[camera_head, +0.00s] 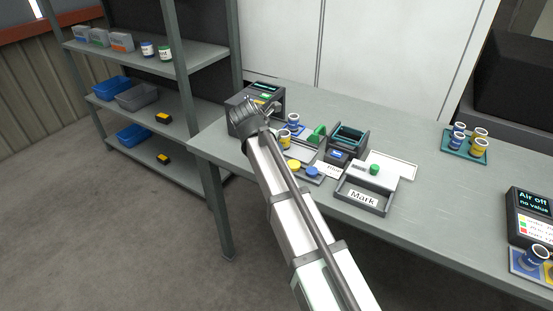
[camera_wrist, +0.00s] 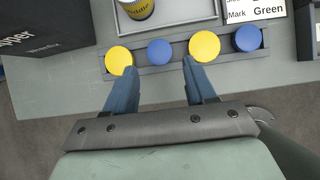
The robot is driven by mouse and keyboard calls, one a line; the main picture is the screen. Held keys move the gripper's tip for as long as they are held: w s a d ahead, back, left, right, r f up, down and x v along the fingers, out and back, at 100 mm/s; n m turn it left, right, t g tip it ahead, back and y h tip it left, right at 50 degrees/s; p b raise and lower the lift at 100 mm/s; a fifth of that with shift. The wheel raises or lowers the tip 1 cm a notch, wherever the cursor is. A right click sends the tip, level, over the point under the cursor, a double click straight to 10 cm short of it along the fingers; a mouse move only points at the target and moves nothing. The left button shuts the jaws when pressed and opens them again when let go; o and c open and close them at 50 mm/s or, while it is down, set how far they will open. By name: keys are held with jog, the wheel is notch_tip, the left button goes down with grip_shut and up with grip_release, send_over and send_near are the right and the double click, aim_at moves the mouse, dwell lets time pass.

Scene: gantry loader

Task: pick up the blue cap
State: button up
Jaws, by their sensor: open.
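A strip holder (camera_wrist: 182,57) in the wrist view carries a row of alternating yellow and blue round caps. One blue cap (camera_wrist: 160,52) sits between two yellow caps, and another blue cap (camera_wrist: 247,38) sits at the right end. My gripper (camera_wrist: 158,70) is open and empty. Its fingertips are spread either side of the nearer blue cap, just short of it in the picture, with the left tip near a yellow cap (camera_wrist: 119,60) and the right tip near the other yellow cap (camera_wrist: 204,45). In the head view a blue cap (camera_head: 312,171) shows right of my arm, which partly hides the row.
A tray with a yellow jar (camera_wrist: 138,9) lies beyond the strip. A dark box (camera_wrist: 45,22) is at left. On the bench (camera_head: 420,200) stand a "Mark" tray (camera_head: 362,197), a machine (camera_head: 347,138) and a teal jar tray (camera_head: 462,151). Shelves (camera_head: 150,95) stand at left.

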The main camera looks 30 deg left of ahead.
jog(key=shift+x, duration=3.45)
jog(key=shift+s+a+f, duration=0.1)
jog(key=shift+s, duration=0.1)
jog(key=shift+c, duration=0.5)
jog(key=c, duration=0.7)
